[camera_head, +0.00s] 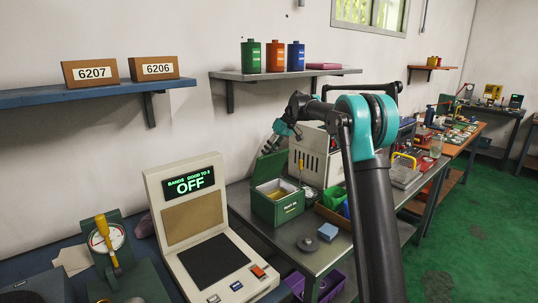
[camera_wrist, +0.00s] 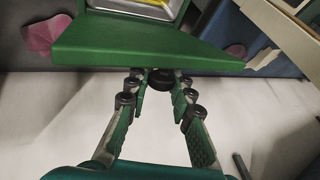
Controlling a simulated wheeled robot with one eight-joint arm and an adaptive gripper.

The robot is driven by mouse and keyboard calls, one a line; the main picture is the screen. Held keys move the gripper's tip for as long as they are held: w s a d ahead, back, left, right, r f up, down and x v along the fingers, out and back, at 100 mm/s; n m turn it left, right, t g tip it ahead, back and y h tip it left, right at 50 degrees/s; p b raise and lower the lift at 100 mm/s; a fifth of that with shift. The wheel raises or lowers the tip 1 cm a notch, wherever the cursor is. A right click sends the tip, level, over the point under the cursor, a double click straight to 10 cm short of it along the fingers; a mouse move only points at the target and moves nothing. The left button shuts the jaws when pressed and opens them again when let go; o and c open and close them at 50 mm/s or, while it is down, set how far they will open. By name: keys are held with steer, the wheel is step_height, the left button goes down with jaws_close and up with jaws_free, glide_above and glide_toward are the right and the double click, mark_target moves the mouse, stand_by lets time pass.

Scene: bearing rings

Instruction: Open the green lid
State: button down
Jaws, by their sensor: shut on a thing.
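In the wrist view the lid (camera_wrist: 150,45) spans the top of the picture. My gripper (camera_head: 272,145) is at the lid's upper edge. In the wrist view its fingertips (camera_wrist: 158,82) are shut on the dark round knob (camera_wrist: 161,79) of the lid.
A white machine (camera_head: 318,157) stands close behind and right of the box. A dark disc (camera_head: 307,244) and a blue block (camera_head: 328,232) lie in front. A shelf (camera_head: 285,74) with several canisters hangs above. An OFF display unit (camera_head: 207,232) stands left.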

steer(key=c, duration=1.3)
jaws_free()
steer(key=v, duration=1.2)
steer(key=shift+s, duration=0.1)
